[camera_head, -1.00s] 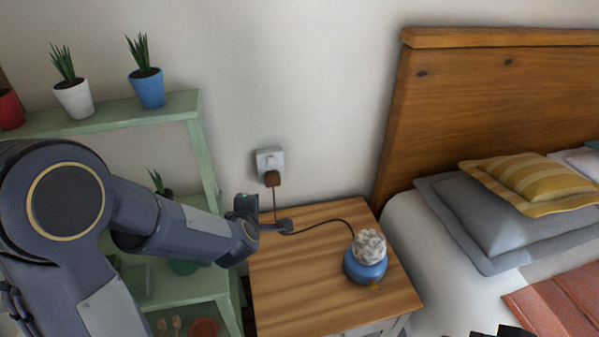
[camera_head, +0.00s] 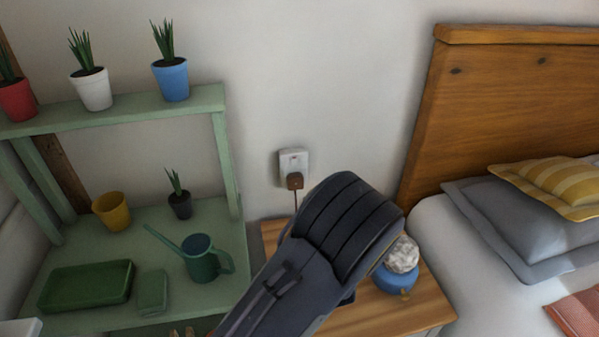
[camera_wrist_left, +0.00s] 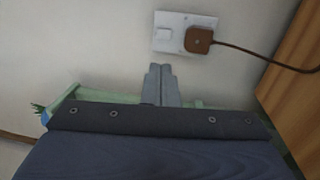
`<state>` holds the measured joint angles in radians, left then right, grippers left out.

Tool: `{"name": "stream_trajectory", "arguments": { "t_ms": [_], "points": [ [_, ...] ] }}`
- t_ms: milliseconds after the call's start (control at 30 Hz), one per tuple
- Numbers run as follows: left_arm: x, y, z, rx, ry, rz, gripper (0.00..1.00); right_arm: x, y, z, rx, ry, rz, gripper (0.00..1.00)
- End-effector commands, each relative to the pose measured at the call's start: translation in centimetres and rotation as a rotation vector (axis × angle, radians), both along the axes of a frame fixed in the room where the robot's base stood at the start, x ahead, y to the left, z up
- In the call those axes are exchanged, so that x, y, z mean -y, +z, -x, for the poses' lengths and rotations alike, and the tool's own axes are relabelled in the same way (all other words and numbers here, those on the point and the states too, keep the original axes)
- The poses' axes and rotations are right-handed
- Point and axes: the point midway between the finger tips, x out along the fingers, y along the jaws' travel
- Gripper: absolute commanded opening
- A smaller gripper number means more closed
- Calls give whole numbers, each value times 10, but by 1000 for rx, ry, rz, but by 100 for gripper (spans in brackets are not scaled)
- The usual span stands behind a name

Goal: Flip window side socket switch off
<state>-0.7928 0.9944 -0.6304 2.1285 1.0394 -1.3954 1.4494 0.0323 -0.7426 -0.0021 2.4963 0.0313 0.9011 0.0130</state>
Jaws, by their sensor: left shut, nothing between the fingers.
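The white wall socket (camera_head: 294,163) is above the bedside table in the head view, with a brown plug (camera_head: 294,181) in it. In the left wrist view the socket plate (camera_wrist_left: 183,20) shows a white rocker switch (camera_wrist_left: 165,40) left of the brown plug (camera_wrist_left: 199,40). The rocker's on or off state is too small to tell. My left gripper (camera_wrist_left: 160,70) is shut and empty, its tips below the switch in that view and apart from it in the picture. In the head view my left arm hides the gripper. My right gripper is not in view.
The bedside table (camera_head: 425,312) holds a blue-based object (camera_head: 396,282) with a pale rough globe, close behind my arm. A green shelf (camera_head: 120,112) with potted plants and a watering can (camera_head: 203,260) stands left. The bed headboard (camera_head: 500,100) is right. The wall around the socket is clear.

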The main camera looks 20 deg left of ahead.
Motion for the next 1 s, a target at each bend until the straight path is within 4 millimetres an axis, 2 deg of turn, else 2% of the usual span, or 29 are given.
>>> {"name": "stream_trajectory", "arguments": {
  "t_ms": [167,700,1000],
  "points": [
    [-10,3,-11,1,4,0,0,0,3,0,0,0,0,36],
    [-72,15,-94,-2,1,-2,0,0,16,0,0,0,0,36],
    [-84,16,-111,-3,0,0,0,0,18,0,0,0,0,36]
  ]
}}
